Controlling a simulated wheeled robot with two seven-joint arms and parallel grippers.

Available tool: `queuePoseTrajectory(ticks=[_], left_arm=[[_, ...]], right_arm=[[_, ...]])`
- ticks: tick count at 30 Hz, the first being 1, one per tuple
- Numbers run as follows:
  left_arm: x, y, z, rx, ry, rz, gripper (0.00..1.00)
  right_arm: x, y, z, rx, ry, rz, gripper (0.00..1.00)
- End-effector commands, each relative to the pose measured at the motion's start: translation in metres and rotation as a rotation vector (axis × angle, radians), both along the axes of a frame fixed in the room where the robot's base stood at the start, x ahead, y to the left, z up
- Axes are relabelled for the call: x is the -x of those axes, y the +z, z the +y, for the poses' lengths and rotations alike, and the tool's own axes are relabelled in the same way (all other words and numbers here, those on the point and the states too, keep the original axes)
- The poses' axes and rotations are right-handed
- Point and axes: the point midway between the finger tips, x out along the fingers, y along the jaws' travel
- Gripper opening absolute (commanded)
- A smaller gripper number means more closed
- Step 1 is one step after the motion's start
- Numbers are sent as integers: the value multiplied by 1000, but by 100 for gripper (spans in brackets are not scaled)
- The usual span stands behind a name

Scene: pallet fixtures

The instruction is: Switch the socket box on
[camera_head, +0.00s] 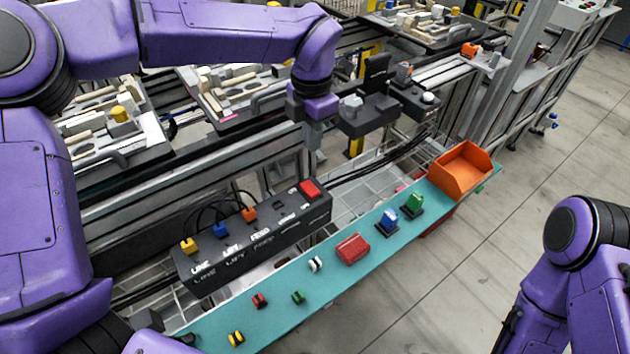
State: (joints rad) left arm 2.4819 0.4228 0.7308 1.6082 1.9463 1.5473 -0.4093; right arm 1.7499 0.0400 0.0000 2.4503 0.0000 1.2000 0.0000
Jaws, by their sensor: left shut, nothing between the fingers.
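The socket box (255,240) is a long dark box with white lettering in the middle of the head view. Yellow, blue and orange plugs sit along its top. A red switch (309,189) is at its right end; I cannot tell its setting. My left gripper (314,172) points down just above the red switch. It is shut and holds nothing. A small gap seems to show between its tips and the switch, but contact is hard to judge. My right arm is at the right edge, and its gripper is out of view.
A teal shelf (330,283) in front carries small coloured connectors, a red block (353,249), blue and green plugs, and an orange bin (462,171). Black cables run behind the box. Trays of parts stand at the back. Open floor lies to the right.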

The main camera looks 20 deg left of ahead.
Motion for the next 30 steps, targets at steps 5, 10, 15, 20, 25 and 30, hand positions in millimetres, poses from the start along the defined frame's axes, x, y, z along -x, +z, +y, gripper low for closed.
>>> queuePoseTrajectory(ticks=[5, 10, 15, 20, 25, 30], left_arm=[[1, -33, -1, -1, -2, 5, 0], [0, -71, -2, -2, -5, 5, 0], [1, -105, -2, -2, -5, 5, 0], [0, -127, -2, -1, -5, 3, 0], [0, -135, -2, 0, -3, 1, 0], [0, -135, -2, 0, -3, 1, 0]], right_arm=[[0, -3, 0, 0, 0, 0, 57], [0, -5, 0, 0, 0, 0, 57], [0, -5, 0, 0, 0, 0, 57], [0, -5, 0, 0, 0, 0, 57], [0, -5, 0, 0, 0, 0, 57], [0, -5, 0, 0, 0, 0, 57]])
